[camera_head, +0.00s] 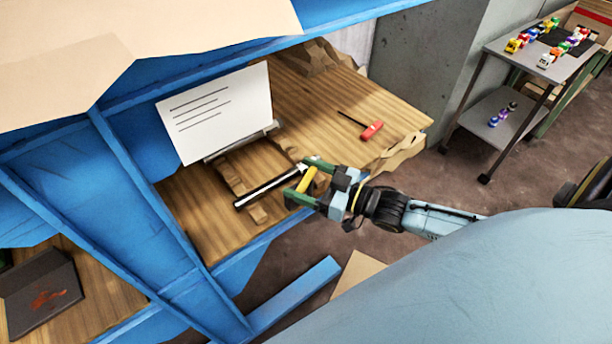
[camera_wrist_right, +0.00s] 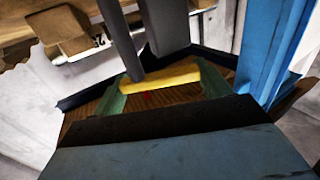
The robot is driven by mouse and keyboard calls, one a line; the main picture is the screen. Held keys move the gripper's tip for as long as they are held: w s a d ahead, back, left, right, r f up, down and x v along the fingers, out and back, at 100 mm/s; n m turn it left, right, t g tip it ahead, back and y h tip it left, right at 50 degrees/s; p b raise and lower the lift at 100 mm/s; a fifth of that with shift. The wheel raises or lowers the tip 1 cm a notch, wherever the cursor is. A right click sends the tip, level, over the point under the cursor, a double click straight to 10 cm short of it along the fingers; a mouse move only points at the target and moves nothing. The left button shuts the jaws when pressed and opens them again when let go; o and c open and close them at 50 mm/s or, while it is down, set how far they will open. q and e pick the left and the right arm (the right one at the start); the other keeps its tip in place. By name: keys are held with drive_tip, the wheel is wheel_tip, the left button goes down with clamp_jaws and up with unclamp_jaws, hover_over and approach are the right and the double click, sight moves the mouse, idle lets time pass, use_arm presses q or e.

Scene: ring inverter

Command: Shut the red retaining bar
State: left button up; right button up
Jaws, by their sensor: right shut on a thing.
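My right gripper (camera_head: 306,181) reaches over the front edge of the wooden worktop (camera_head: 350,85). Its green fingers are shut on a yellow piece (camera_head: 308,177), which also spans between the fingers in the right wrist view (camera_wrist_right: 162,76). A long black and white bar (camera_head: 262,189) lies at a slant over brown wooden blocks, its right end close to the fingers. Whether it joins the yellow piece is unclear. I cannot make out a red bar; only a small red spot shows below the yellow piece in the right wrist view. My left gripper is not in view.
A red-handled tool (camera_head: 372,130) lies on the worktop at the right. A white sheet with printed lines (camera_head: 215,112) stands behind the blocks. Blue frame beams (camera_head: 150,190) border the left. A trolley with toy cars (camera_head: 475,115) stands far right.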

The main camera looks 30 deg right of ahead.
drive_tip(key=o, duration=1.4)
drive_tip(key=v, duration=1.3)
drive_tip(key=shift+d, duration=0.15)
drive_tip(key=shift+s, duration=0.1)
